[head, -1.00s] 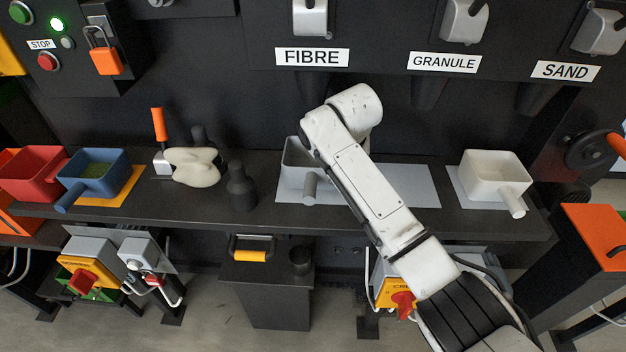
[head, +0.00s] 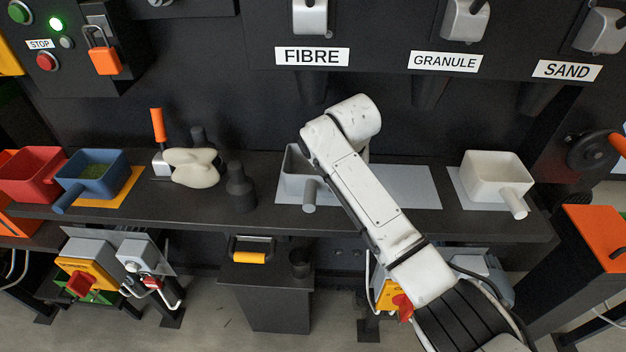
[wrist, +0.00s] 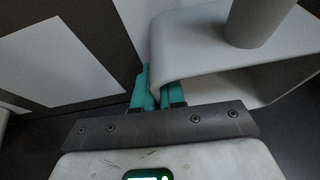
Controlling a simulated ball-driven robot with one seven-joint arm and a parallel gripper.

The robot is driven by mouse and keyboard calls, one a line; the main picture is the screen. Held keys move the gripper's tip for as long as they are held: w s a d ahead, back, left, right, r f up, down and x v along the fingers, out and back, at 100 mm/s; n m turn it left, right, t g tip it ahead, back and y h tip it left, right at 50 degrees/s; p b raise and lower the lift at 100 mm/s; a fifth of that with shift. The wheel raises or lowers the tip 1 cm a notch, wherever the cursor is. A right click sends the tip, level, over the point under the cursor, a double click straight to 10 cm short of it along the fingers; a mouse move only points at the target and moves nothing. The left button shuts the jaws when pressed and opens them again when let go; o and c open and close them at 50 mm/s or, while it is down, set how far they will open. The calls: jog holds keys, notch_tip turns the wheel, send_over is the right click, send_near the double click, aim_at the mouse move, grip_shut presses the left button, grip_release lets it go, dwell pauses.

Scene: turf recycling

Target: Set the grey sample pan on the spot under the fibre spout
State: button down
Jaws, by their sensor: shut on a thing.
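The grey sample pan (head: 294,180) is at the left end of the pale grey mat area (head: 410,187) on the shelf, below the fibre spout (head: 311,88). Its round handle (head: 309,195) points toward me. My arm covers the pan's right part and my gripper in the head view. In the wrist view, the teal fingers of my gripper (wrist: 158,88) are shut on the rim wall of the pan (wrist: 195,55). The pan looks upright. I cannot tell whether its base touches the mat.
A white pan (head: 492,178) stands at the right, under the sand spout. A dark bottle (head: 241,188), a pale lumpy object (head: 192,168), a blue pan (head: 92,178) and a red pan (head: 30,175) stand to the left. The mat is bare right of my arm.

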jog(key=c, duration=0.8)
grip_release()
jog(key=v, duration=1)
jog(key=shift+s+r, duration=0.1)
jog(key=shift+r, duration=0.25)
jog(key=shift+s+f, duration=0.1)
